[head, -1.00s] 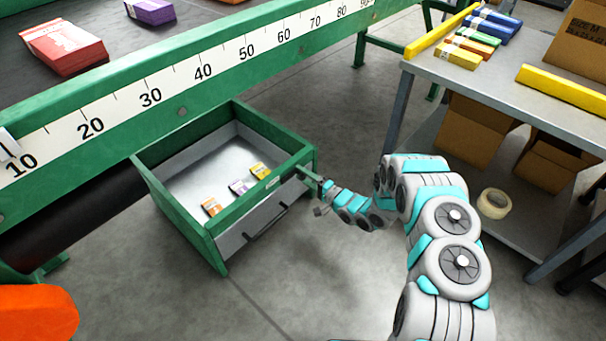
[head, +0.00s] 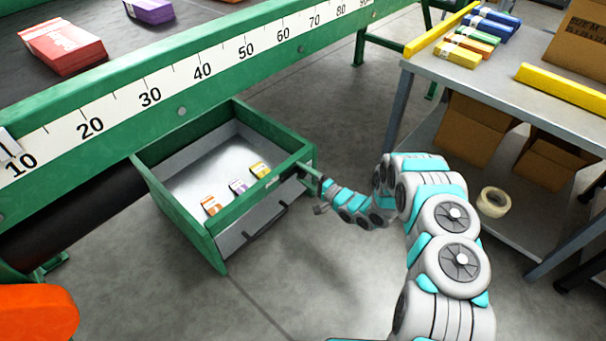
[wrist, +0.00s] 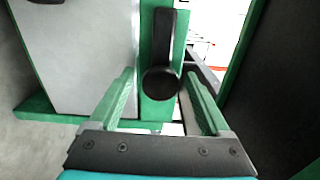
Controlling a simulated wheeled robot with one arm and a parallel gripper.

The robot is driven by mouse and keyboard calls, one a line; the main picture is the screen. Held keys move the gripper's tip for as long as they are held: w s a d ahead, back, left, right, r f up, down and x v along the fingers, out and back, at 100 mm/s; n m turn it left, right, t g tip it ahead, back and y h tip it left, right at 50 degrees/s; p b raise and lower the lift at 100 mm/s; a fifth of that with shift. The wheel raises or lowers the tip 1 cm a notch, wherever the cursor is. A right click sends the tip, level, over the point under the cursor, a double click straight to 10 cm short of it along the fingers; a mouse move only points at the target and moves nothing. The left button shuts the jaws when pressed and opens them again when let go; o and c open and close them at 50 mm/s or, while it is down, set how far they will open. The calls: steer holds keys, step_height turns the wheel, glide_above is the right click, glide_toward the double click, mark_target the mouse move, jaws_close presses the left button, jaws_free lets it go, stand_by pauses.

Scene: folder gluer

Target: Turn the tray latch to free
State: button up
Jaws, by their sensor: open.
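The tray (head: 168,194) is a green-rimmed box with a grey front panel and a dark bar handle (head: 266,222), under the machine's green rail. The tray latch (wrist: 168,42) shows in the wrist view as a black lever standing upright from a round black knob (wrist: 160,84) on a green post. My gripper (head: 317,188) is at the tray's right front corner. In the wrist view my gripper (wrist: 159,78) is open, one green finger on each side of the knob, with a gap visible on both sides. In the head view the latch is too small and covered to make out.
Several small cartons (head: 238,187) lie in the tray. The green rail (head: 182,112) with a number scale runs above it. A grey table (head: 490,85) with cartons and yellow bars stands at the right, boxes and a tape roll (head: 494,202) below. The floor before the tray is clear.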

steer(key=b+v, duration=0.1)
steer(key=v, duration=0.6)
steer(key=shift+s+d, duration=0.25)
steer(key=shift+d, duration=0.05)
stand_by(0.3)
